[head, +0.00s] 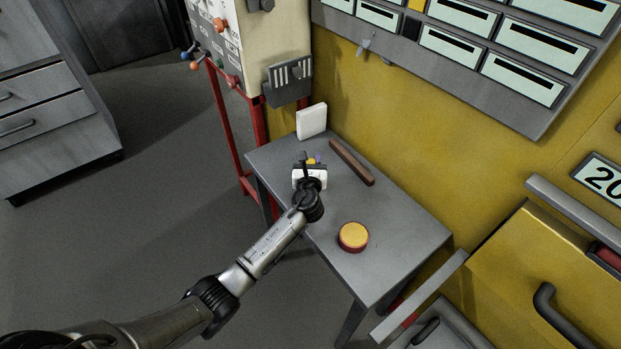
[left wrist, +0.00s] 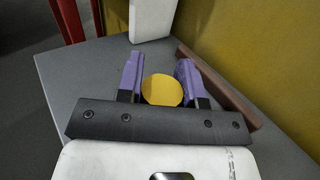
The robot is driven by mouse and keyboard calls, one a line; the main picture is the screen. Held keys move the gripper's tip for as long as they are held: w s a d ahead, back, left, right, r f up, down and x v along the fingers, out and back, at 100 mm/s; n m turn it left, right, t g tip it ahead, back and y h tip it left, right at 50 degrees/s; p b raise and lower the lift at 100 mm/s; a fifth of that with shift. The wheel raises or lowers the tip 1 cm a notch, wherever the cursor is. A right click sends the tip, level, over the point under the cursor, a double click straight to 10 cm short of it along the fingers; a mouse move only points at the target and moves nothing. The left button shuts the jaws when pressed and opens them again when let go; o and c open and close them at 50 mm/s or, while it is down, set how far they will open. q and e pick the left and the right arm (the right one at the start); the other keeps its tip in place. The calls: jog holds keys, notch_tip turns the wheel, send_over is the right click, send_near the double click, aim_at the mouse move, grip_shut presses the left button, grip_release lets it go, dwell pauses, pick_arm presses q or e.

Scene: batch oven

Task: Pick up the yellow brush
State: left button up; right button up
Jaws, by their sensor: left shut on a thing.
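My left gripper (head: 314,160) reaches over the small grey table from the left. In the left wrist view its two purple fingers (left wrist: 160,82) are shut on a round yellow thing, which I take for the yellow brush (left wrist: 162,90). Only its flat yellow face shows there; the rest is hidden by the gripper. In the head view just a small bit of yellow shows at the fingers, so I cannot tell whether it touches the table. My right gripper is not in view.
The grey table (head: 398,232) also carries a brown bar (head: 351,162), an upright white block (head: 311,121) and a round red item with a yellow top (head: 353,237). A yellow wall (head: 400,120) stands close behind. The table's front right is clear.

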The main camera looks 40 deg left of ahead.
pick_arm(q)
jog(key=shift+c, duration=1.1)
jog(key=shift+r, duration=0.15)
